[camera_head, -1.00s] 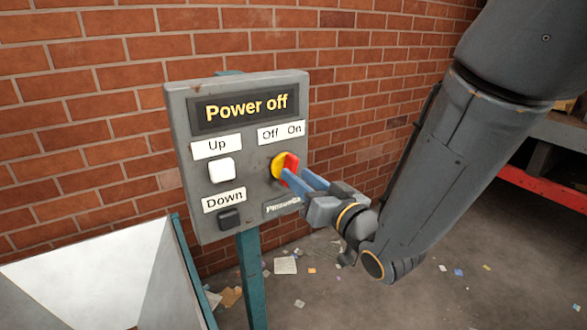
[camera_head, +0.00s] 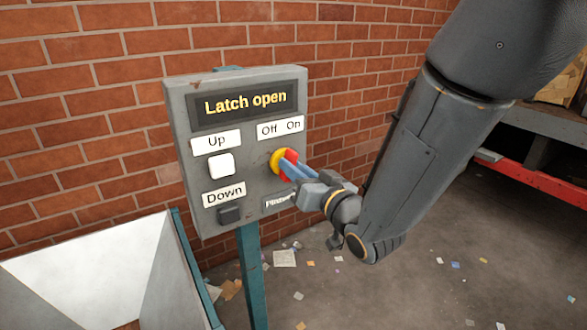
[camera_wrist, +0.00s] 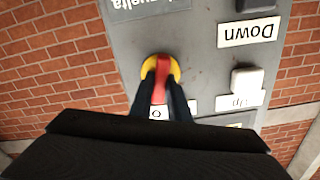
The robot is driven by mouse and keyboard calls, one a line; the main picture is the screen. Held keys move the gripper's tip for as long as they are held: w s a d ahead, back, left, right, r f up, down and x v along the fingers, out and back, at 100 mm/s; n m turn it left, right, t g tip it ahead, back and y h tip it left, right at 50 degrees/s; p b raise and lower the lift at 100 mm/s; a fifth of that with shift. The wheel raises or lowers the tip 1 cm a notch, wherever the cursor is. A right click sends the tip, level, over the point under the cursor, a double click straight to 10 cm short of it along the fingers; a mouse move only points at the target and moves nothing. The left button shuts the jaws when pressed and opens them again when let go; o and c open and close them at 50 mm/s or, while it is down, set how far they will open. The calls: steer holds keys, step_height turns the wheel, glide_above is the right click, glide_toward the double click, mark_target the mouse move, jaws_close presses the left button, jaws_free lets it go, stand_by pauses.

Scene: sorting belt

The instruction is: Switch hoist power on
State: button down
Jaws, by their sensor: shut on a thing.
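The grey control panel (camera_head: 188,118) stands on a teal post before the brick wall. Its display (camera_head: 245,104) reads "Latch open". The red rotary switch on a yellow disc (camera_head: 276,160) sits under the "Off On" label (camera_head: 280,128). My gripper (camera_head: 288,168) is shut on the red switch, with its blue fingers hiding much of it. In the wrist view, the red switch handle (camera_wrist: 160,86) lies between my two fingers, and the yellow disc shows around it. The panel is upside down there.
A white "Up" button (camera_head: 221,164) and a dark "Down" button (camera_head: 229,214) are on the panel's left side. A pale metal bin (camera_head: 100,270) stands at lower left. A red-edged shelf (camera_head: 540,178) is at right. Paper scraps litter the floor.

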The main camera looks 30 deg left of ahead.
steer(key=m+b, duration=0.2)
steer(key=m, duration=0.2)
steer(key=shift+w+m, duration=0.1)
steer(key=shift+m, duration=0.2)
steer(key=c, duration=1.7)
jaws_free()
steer(key=shift+d, duration=0.1)
steer(key=b+v, duration=0.2)
steer(key=v, duration=0.5)
steer(key=shift+d, duration=0.3)
